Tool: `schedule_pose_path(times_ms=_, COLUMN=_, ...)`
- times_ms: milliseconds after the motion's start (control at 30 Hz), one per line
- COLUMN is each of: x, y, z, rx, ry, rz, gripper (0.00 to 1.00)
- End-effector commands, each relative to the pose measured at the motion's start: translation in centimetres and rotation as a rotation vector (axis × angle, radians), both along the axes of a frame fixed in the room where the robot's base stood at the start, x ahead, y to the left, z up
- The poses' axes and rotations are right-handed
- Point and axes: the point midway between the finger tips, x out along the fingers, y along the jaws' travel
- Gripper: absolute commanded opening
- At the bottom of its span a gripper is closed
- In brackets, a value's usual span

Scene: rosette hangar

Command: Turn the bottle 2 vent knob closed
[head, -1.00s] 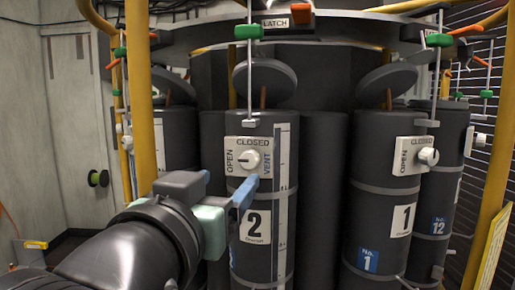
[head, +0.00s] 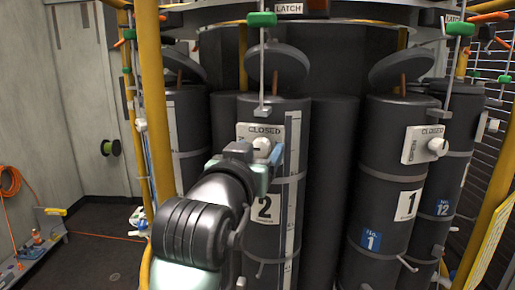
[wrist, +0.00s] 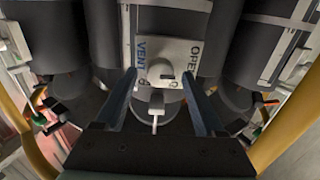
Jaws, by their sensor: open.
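Bottle 2 (head: 262,240) is a dark upright cylinder with a white "2" label, near the middle of the head view. Its pale vent plate (head: 246,130) reads CLOSED along the top. The white knob (head: 262,145) sits on this plate, partly covered by my gripper (head: 268,158). In the wrist view the plate (wrist: 182,48) appears turned over, with VENT left and OPEN right. There the knob (wrist: 160,72) shows between the tips of my open blue fingers (wrist: 159,77). Contact and the knob's exact pointing direction cannot be told.
Bottle 1 (head: 382,195) stands to the right with its own vent knob (head: 437,147). Yellow posts (head: 155,120) frame the bottle rack. A green-handled rod (head: 262,60) hangs above bottle 2. Open floor (head: 100,245) lies at the left, with an orange hose (head: 11,182).

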Motion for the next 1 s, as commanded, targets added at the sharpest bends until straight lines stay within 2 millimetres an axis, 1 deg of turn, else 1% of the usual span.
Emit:
schedule_pose_path(times_ms=33, x=-0.01, y=-0.01, z=0.02, rx=0.000, ry=0.000, rz=0.000, gripper=0.68)
schedule_pose_path(times_ms=67, x=-0.02, y=0.01, z=0.02, rx=0.000, ry=0.000, rz=0.000, gripper=0.62)
schedule_pose_path(times_ms=200, x=-0.03, y=0.01, z=0.04, rx=0.000, ry=-0.001, rz=0.000, gripper=0.37)
schedule_pose_path(times_ms=367, x=-0.04, y=0.02, z=0.05, rx=0.000, ry=-0.001, rz=0.000, gripper=0.09)
schedule_pose_path(times_ms=400, x=-0.04, y=0.01, z=0.05, rx=0.000, ry=-0.001, rz=0.000, gripper=0.01)
schedule_pose_path(times_ms=433, x=-0.04, y=0.02, z=0.05, rx=0.000, ry=-0.001, rz=0.000, gripper=0.00)
schedule_pose_path(times_ms=733, x=-0.04, y=0.01, z=-0.04, rx=0.021, ry=-0.007, rz=0.000, gripper=0.00)
schedule_pose_path(times_ms=867, x=-0.05, y=0.00, z=-0.10, rx=0.067, ry=-0.021, rz=0.000, gripper=0.00)
schedule_pose_path(times_ms=1000, x=-0.06, y=-0.03, z=-0.25, rx=0.150, ry=-0.042, rz=0.001, gripper=0.00)
